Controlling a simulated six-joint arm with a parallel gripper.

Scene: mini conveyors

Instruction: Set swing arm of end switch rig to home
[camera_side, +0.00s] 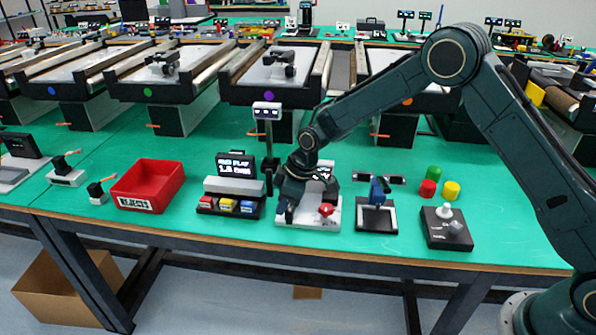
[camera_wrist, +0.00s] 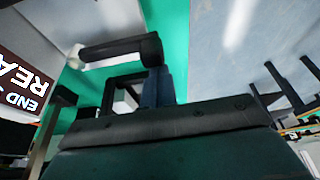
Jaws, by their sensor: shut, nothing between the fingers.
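The end switch rig has a white base (camera_side: 293,221) near the table's front edge. A red ball-shaped knob (camera_side: 326,210) stands at its right front. A dark sign with white letters (camera_wrist: 27,82), reading "END" and "REA", shows in the wrist view. A black bar with a pale end (camera_wrist: 112,49), which looks like the swing arm, runs leftward from a thick black pivot. My gripper (camera_side: 288,212) is shut and empty, low over the left of the base. Its blue fingers (camera_wrist: 158,90) show just below the pivot in the wrist view; I cannot tell whether they touch. My wrist hides much of the rig.
A small display post (camera_side: 268,130) and a block rack (camera_side: 232,206) stand left of the rig. A blue lever device (camera_side: 376,205) stands close on its right. A red bin (camera_side: 150,184) is farther left.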

